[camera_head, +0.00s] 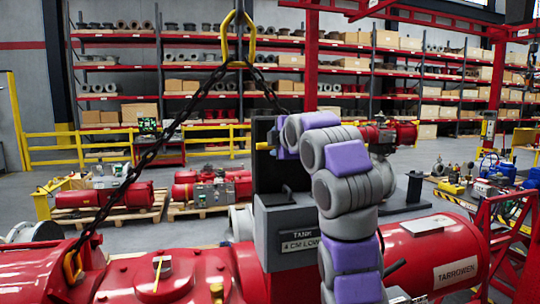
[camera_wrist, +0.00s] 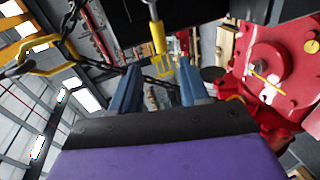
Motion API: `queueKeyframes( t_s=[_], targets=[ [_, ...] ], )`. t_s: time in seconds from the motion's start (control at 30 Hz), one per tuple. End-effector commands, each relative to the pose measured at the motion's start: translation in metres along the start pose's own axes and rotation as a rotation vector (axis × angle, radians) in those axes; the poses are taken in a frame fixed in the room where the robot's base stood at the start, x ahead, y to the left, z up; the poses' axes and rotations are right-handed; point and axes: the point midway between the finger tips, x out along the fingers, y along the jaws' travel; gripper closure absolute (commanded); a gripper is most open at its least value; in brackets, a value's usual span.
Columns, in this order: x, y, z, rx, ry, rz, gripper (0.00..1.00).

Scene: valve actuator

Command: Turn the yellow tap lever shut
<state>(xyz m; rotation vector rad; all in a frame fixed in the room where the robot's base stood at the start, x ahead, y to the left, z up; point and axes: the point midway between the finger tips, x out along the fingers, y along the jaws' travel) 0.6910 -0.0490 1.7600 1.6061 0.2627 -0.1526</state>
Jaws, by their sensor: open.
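The yellow tap lever (camera_wrist: 158,38) shows at the top middle of the wrist view, with a grey stem above it near a dark panel. It lies beyond the gap between the two blue fingers of my gripper (camera_wrist: 157,75). The fingers stand apart with nothing held between them. I cannot tell whether either touches the lever. In the head view a small yellow piece (camera_head: 264,146) shows in front of the dark panel (camera_head: 268,178), just left of my arm's end. It may be the same lever. My fingers are hidden there.
Red machine housings (camera_head: 435,255) lie on both sides. Red equipment (camera_wrist: 275,70) is close on the right in the wrist view.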

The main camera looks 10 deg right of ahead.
Motion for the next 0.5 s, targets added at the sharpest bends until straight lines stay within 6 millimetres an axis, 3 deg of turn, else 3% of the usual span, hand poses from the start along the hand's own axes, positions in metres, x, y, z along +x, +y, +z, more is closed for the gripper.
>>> queueKeyframes(
  t_s=[0.2, 0.5],
  targets=[
    [-0.030, -0.003, 0.001, 0.000, -0.001, -0.003, 0.55],
    [-0.040, -0.001, 0.000, 0.001, 0.000, -0.004, 0.55]
  ],
)
